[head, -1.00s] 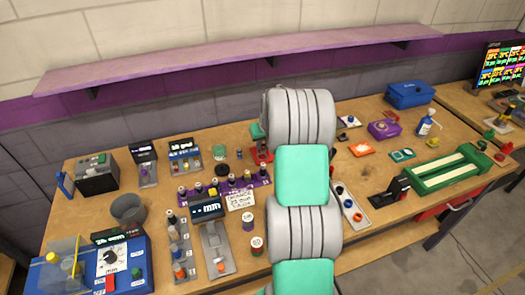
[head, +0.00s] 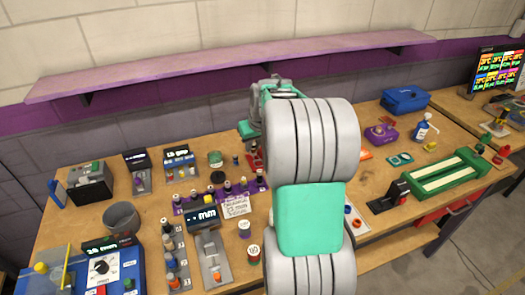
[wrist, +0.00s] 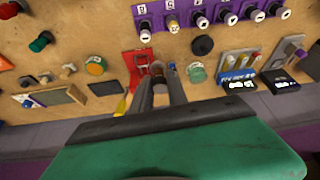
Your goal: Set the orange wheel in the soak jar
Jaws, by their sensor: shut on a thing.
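My gripper (wrist: 159,78) is shut on a small brownish-orange piece (wrist: 157,69) at its fingertips, which I take to be the orange wheel; its shape is mostly hidden by the fingers. It is over or beside a red plate (wrist: 134,60) in the wrist view, and I cannot tell the height. The soak jar seems to be the round greenish glass jar (wrist: 196,73), just right of the fingertips in the wrist view. In the head view the jar (head: 215,159) stands at the back of the bench, left of my arm. The fingertips are hidden in the head view.
A black disc (wrist: 203,46) lies beside the jar. A small dark bottle (head: 236,159) stands between the jar and my arm. A purple rack (head: 252,188) with several pegs is in front. A purple shelf (head: 230,64) overhangs the back of the bench.

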